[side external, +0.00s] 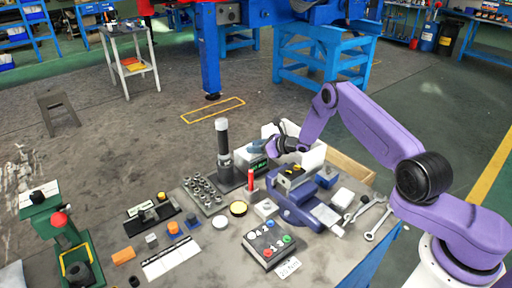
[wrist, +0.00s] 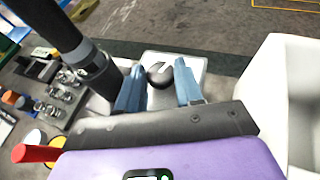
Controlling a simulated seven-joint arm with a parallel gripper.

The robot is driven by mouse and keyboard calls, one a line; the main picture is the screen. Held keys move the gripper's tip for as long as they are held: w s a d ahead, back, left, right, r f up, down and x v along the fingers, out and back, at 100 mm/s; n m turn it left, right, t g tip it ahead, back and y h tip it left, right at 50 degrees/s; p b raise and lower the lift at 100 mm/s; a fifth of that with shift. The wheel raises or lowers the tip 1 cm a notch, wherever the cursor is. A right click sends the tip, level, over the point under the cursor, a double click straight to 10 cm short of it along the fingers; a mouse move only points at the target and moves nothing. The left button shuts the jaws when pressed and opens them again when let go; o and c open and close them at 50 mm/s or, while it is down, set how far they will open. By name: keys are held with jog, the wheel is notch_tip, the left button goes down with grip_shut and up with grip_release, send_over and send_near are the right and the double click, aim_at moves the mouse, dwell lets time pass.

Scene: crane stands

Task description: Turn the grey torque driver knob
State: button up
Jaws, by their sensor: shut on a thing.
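The grey knob (wrist: 159,73) shows in the wrist view as a dark rounded piece on a light plate (wrist: 190,62). My gripper (wrist: 161,88) has its two blue fingers on either side of it and is shut on it. In the side external view my gripper (side external: 256,147) is low over a grey-white box with a green and dark front (side external: 254,162). The knob is hidden there by the fingers.
A tall black-handled tool (side external: 222,138) stands upright just left of my gripper; it also shows in the wrist view (wrist: 75,45). A red post (side external: 250,180) and purple vise (side external: 300,195) stand in front.

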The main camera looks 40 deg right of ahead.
jog(key=shift+h, duration=0.3)
jog(key=shift+a+r+m+t+h, duration=0.1)
jog(key=shift+a+m+t+h, duration=0.15)
jog(key=shift+m+h, duration=0.95)
jog(key=shift+a+m+t+h, duration=0.15)
jog(key=shift+m+t+h, duration=0.1)
jog(key=shift+m+h, duration=0.9)
jog(key=o, duration=0.9)
jog(key=shift+o, duration=0.2)
jog(key=shift+s, duration=0.1)
